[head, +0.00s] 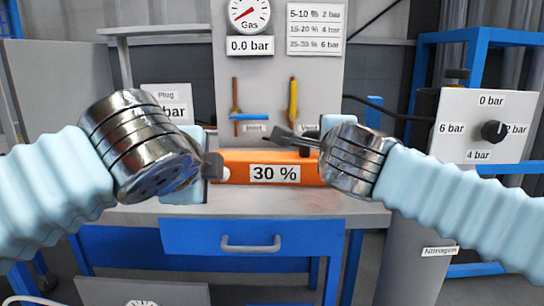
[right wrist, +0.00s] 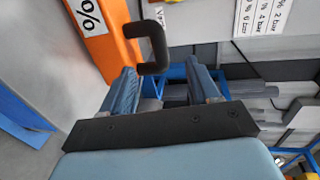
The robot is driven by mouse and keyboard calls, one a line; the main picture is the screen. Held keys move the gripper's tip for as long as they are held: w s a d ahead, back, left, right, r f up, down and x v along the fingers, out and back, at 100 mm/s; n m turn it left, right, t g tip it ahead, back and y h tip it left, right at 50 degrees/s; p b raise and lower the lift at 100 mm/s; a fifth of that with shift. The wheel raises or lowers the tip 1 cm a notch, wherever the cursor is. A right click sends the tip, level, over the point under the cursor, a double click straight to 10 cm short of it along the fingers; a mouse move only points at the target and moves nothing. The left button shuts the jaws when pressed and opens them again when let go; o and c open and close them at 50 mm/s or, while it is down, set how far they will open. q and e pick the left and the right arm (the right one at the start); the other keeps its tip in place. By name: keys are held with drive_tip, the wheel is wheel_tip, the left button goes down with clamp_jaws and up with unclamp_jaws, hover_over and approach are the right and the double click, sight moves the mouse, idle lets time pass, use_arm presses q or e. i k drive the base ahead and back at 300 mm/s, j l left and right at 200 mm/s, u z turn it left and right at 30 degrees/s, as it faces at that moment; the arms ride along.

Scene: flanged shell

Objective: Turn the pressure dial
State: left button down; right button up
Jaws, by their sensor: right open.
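The pressure dial (head: 493,131) is a black round knob on a pale upright panel (head: 455,107) at the right in the head view. Labels for 0, 2, 4 and 6 bar surround it; the knob partly covers the 2 bar label. Its exact setting is too small to read. My right gripper (head: 288,138) is left of the panel, well apart from the dial, near the orange shell. In the right wrist view my right gripper (right wrist: 163,85) is open and empty. My left gripper (head: 213,167) is at the shell's left end; its jaw opening is unclear. The dial is not in the wrist view.
An orange shell (head: 226,158) labelled 30 % lies on the bench (head: 130,213). A gas gauge (head: 249,12) stands above a 0.0 bar readout (head: 250,45). A black bent handle (right wrist: 160,45) is just beyond my right fingers. Blue frames stand around the dial panel.

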sight(493, 131)
drive_tip(key=k, duration=1)
